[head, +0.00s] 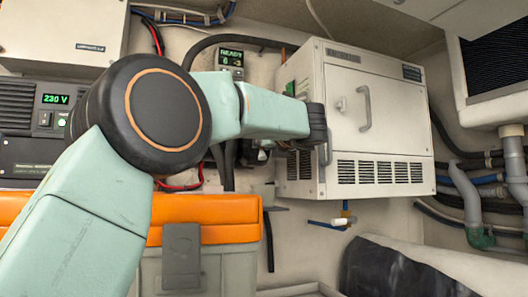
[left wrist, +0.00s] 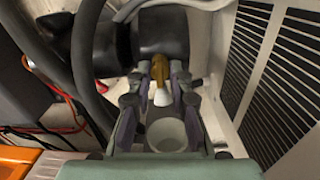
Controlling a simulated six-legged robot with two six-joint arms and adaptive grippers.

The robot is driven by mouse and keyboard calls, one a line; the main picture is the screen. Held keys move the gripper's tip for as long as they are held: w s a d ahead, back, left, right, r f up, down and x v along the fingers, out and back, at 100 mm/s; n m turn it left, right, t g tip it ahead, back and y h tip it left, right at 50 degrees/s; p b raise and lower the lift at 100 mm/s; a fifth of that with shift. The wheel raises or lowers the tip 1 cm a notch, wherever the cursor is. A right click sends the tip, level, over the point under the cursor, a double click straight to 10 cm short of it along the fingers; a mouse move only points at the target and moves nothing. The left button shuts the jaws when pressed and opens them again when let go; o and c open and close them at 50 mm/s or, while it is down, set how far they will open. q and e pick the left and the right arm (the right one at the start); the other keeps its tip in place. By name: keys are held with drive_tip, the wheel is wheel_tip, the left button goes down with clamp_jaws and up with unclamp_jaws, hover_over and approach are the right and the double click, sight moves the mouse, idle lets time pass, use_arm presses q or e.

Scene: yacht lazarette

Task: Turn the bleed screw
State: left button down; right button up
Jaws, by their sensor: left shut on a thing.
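My left gripper (head: 277,148) reaches across from the left, and its fingers are at the left side of the white cabinet. In the left wrist view the left gripper (left wrist: 160,92) is shut on the bleed screw (left wrist: 160,68), a small brass-coloured piece with a pale tip between the two fingers. It sits in front of a dark cylindrical body (left wrist: 162,34). In the head view the bleed screw is hidden by my gripper and wrist. My right gripper is in neither view.
The white louvred cabinet (head: 360,115) stands close to the right of my gripper. A dark hose (left wrist: 84,50) runs on the left in the wrist view. An orange-lidded box (head: 222,207) is below my arm. A blue-handled valve (head: 328,225) hangs under the cabinet.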

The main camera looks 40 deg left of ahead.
use_arm(q)
drive_tip(key=shift+f+n, duration=0.15)
drive_tip(key=shift+n, duration=0.35)
drive_tip(key=c, duration=1.2)
unclamp_jaws()
drive_tip(key=shift+d, duration=0.15)
drive_tip(key=v, duration=0.7)
drive_tip(key=shift+d, duration=0.1)
drive_tip(key=shift+s, duration=0.15)
